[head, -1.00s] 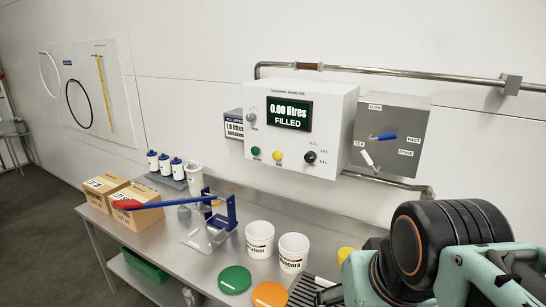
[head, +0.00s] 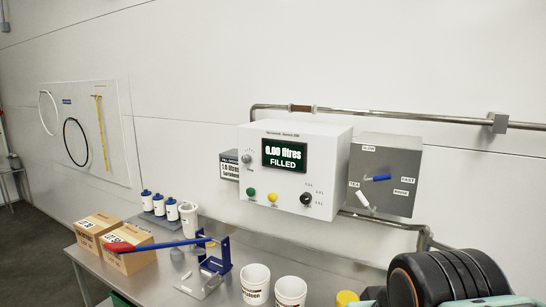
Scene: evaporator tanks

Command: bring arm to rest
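My arm shows only in part, as a black ribbed joint with teal links (head: 450,278) at the lower right of the head view. My gripper is outside the view, so its fingers and anything in them are hidden. The arm part stands in front of the right end of the steel bench.
A white control box (head: 295,168) reading 0.00 litres and a grey box (head: 385,176) hang on the wall. The bench holds two white buckets (head: 256,283) (head: 290,291), a red-and-blue lever press (head: 217,262), cartons (head: 128,248) and bottles (head: 160,204). A pipe (head: 400,113) runs along the wall.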

